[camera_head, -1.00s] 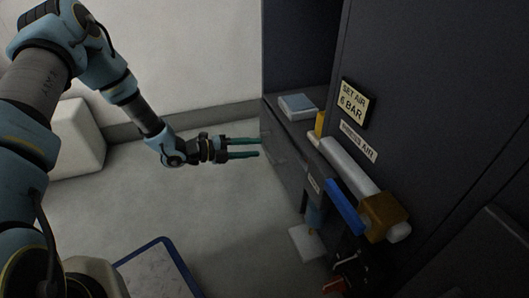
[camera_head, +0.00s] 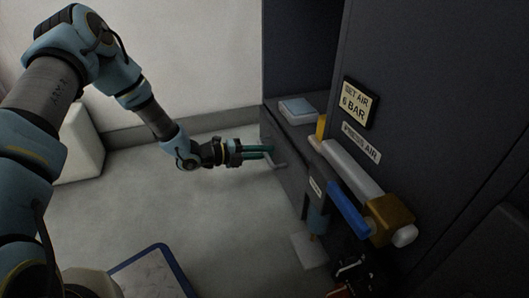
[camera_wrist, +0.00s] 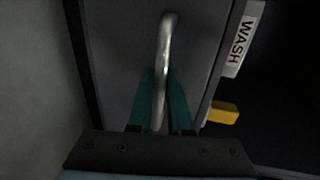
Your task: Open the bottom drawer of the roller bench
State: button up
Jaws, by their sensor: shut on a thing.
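The roller bench (camera_head: 285,186) is a dark grey unit against the cabinet, right of centre in the head view. A silver bar handle (camera_head: 274,163) sits on its drawer front; it also shows as a curved bar in the wrist view (camera_wrist: 167,45). The grey drawer front (camera_wrist: 120,45) fills the middle of the wrist view. My gripper (camera_head: 264,151) has teal fingers, which are shut on the handle, one on each side of it in the wrist view (camera_wrist: 160,98). I cannot tell which drawer level this handle belongs to, or any gap at the drawer.
A "WASH" label (camera_wrist: 243,38) and a yellow block (camera_wrist: 223,113) are right of the drawer front. A white roller (camera_head: 352,168), blue bar (camera_head: 349,209) and brown block (camera_head: 390,218) lie along the bench. A blue-edged panel (camera_head: 150,272) is low in front.

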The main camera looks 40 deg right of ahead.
grip_shut()
dwell(0.8)
jog(key=shift+a, duration=0.15)
jog(key=f+p+v, duration=0.2)
jog(key=v, duration=1)
jog(key=a+f+p+v, duration=0.1)
jog(key=f+p+v, duration=0.1)
jog(key=v, duration=1)
jog(key=shift+w+f, duration=0.25)
jog(key=shift+f, duration=0.2)
jog(key=o, duration=0.6)
grip_release()
jog(key=shift+o, duration=0.2)
jog(key=p+v, duration=0.4)
jog(key=v, duration=0.6)
jog(key=shift+a, duration=0.25)
jog(key=shift+w+r, duration=0.1)
jog(key=shift+w, duration=0.15)
